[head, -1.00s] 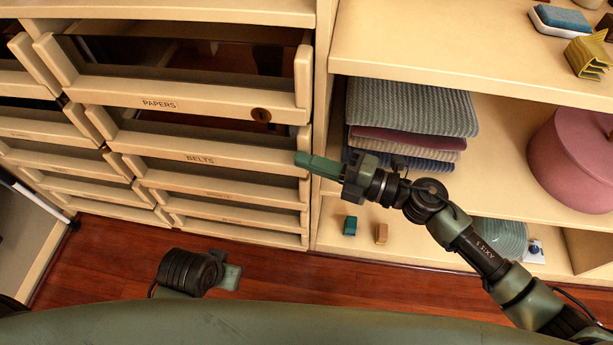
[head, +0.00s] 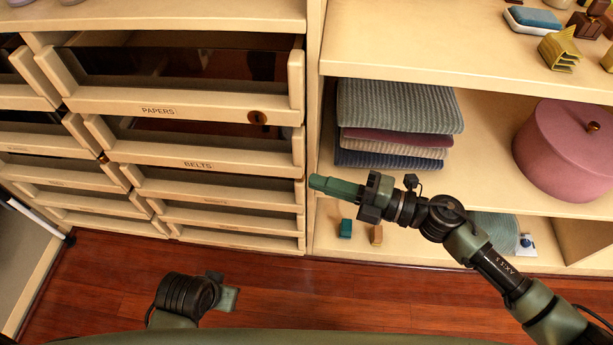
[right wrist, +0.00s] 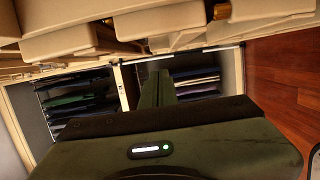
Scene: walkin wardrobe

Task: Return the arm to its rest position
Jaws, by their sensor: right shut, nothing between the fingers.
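My right gripper (head: 336,187) is shut and empty in the head view. It points left, in front of the shelf unit, close to the divider beside the drawers. In the right wrist view its shut fingers (right wrist: 157,88) stick out past the dark green gripper body. The right arm comes in from the lower right. Part of my left arm (head: 190,295) shows low at the centre left of the head view; its fingertips are not clearly visible.
The drawer stack with a drawer labelled PAPERS (head: 160,111) and one labelled BELTS (head: 199,165) stands at left. Folded textiles (head: 395,110) and a pink round box (head: 570,150) sit on the shelf at right. Small teal (head: 346,228) and tan (head: 376,235) blocks stand lower. Red wood floor (head: 270,290) is clear.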

